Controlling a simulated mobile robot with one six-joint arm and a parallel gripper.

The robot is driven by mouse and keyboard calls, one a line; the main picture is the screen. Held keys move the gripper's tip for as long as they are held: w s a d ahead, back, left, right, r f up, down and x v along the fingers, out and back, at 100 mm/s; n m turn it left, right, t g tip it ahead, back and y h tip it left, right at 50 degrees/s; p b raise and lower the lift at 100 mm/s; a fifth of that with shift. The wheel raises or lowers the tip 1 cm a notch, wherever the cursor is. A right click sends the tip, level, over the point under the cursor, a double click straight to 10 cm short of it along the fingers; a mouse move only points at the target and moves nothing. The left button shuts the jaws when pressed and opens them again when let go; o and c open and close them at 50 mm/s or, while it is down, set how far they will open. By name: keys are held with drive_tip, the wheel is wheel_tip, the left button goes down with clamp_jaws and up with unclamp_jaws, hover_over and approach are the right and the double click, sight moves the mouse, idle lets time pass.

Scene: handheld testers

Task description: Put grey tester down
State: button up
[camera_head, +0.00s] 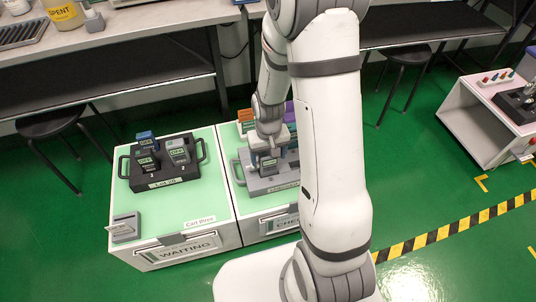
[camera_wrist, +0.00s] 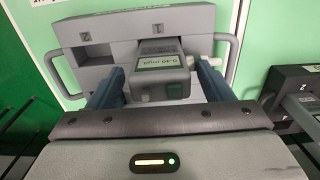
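A grey tester (camera_wrist: 160,75), its display reading 0.40 mg/l, is at the grey tray (camera_wrist: 95,70) in front of the mark 1. My gripper (camera_head: 270,152) points down in the head view.
Left of it, a black tray (camera_head: 165,179) labelled Lot 26 holds several testers on the cart marked Waiting (camera_head: 190,245). Another grey device (camera_head: 125,227) lies at that cart's front left corner. A dark tray (camera_wrist: 290,100) edges in at right in the wrist view. Coloured holders (camera_head: 247,118) stand behind my gripper.

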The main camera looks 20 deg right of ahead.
drive_tip(key=shift+r, duration=0.1)
wheel_tip(320, 180, up, 11)
drive_tip(key=p, duration=0.5)
drive_tip(key=s+r+t, duration=0.1)
drive_tip(key=s+r, duration=1.2)
drive_tip(key=r, duration=0.1)
drive_tip(key=shift+s, duration=0.3)
drive_tip(key=shift+a, duration=0.1)
wheel_tip(320, 180, up, 31)
drive_tip(key=t+p, duration=0.1)
drive_tip(key=p, duration=2.6)
drive_tip(key=shift+s+f+t, duration=0.2)
drive_tip(key=shift+t, duration=0.1)
